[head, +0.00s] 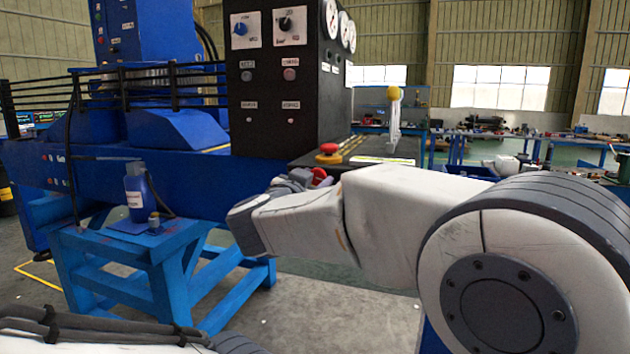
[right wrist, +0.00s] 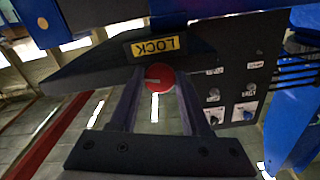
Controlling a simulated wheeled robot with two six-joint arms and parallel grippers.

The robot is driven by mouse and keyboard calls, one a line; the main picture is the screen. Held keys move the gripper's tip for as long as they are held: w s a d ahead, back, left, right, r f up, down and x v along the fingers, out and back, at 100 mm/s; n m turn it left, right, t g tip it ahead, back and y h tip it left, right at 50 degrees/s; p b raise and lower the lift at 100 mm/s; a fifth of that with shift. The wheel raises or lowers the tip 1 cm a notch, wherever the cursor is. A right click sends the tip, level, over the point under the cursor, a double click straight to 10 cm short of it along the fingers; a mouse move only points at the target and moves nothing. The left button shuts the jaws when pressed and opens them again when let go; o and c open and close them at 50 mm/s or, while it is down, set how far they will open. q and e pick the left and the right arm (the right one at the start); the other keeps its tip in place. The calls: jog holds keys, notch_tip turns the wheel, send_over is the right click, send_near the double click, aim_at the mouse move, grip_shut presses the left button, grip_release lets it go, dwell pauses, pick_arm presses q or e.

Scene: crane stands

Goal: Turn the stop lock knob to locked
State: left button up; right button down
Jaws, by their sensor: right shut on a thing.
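The stop lock knob (right wrist: 160,77) is a red round knob with a pale pointer line. It sits between my right gripper's two fingers (right wrist: 158,88) in the right wrist view, and the gripper is shut on it. The pointer line lies roughly level in that picture, towards the left. A yellow LOCK label (right wrist: 160,46) is beside the knob, upside down in this view. In the head view a bit of the red knob (head: 321,177) shows behind my right gripper (head: 298,181), whose arm hides most of it. My left gripper is out of view.
The black control cabinet (head: 285,75) carries dials, switches and gauges. A red mushroom button (head: 328,149) on a yellow base and a yellow-topped lever (head: 394,94) stand on the console just above my right gripper. A blue stand (head: 130,245) holds a bottle (head: 137,195).

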jog(key=m+b, duration=0.1)
jog(key=m, duration=0.2)
jog(key=shift+m, duration=0.4)
jog(key=m+b, duration=0.1)
jog(key=m, duration=0.2)
jog(key=shift+f+m, duration=0.1)
jog(key=shift+m, duration=0.2)
jog(key=m+b, duration=0.2)
jog(key=m, duration=0.2)
jog(key=shift+b, duration=0.4)
jog(key=shift+m+b, duration=0.8)
jog(key=shift+m, duration=0.9)
jog(key=shift+c, duration=1.8)
grip_release()
jog(key=shift+s, duration=0.1)
